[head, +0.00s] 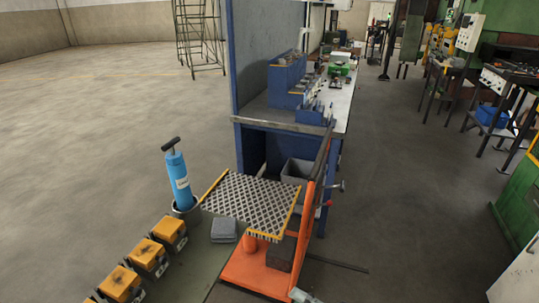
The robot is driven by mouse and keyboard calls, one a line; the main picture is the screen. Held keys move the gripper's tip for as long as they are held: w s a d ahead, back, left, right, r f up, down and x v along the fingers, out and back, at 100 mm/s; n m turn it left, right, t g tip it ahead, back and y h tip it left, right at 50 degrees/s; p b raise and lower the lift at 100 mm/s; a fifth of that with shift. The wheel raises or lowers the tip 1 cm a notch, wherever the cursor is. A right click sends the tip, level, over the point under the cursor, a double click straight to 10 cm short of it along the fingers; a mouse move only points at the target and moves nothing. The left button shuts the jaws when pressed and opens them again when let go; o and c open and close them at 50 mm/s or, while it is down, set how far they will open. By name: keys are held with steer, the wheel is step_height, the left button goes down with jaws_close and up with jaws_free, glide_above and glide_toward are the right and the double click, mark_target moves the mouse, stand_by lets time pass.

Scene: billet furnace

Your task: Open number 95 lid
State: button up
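No lid with a readable number 95 shows in the head view. Several yellow-orange blocks (146,254) with dark bases stand in a row at the lower left. Any markings on them are too small to read, and I cannot tell whether they are lids.
A blue hand pump (180,182) stands upright near an orange lift cart (250,268) with a patterned platform (250,203). A blue workbench (341,111) carries tools behind it. Green machines (522,200) stand at right. Open floor (110,125) lies left, with an aisle (410,170) right.

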steer(key=s+d+f+m+t+h, duration=0.25)
steer(key=s+f+h, duration=0.25)
steer(key=s+f, duration=0.3)
steer(key=s+d+n+h, duration=0.2)
steer(key=s+d+h, duration=0.1)
steer(key=s, duration=0.6)
steer(key=s+d+f+n+t+h, duration=0.1)
steer(key=s+d+h, duration=0.3)
steer(key=s, duration=0.4)
steer(key=shift+s+d+f+n, duration=0.25)
steer(key=shift+s+d+n, duration=0.15)
steer(key=shift+n, duration=0.35)
steer(key=s+r+n, duration=0.1)
steer(key=s+r, duration=0.1)
steer(key=s+r+n+t, duration=0.1)
steer(key=s+r+n, duration=0.1)
steer(key=s+r, duration=0.1)
steer(key=s+r+n, duration=0.2)
steer(key=s+r, duration=0.1)
steer(key=shift+s+d+t+h, duration=0.1)
steer(key=shift+d+t+h, duration=0.25)
steer(key=shift+h, duration=0.05)
steer(key=shift+c, duration=0.7)
steer(key=shift+s+r, duration=0.1)
steer(key=shift+r, duration=0.05)
jaws_close()
steer(key=shift+a, duration=0.1)
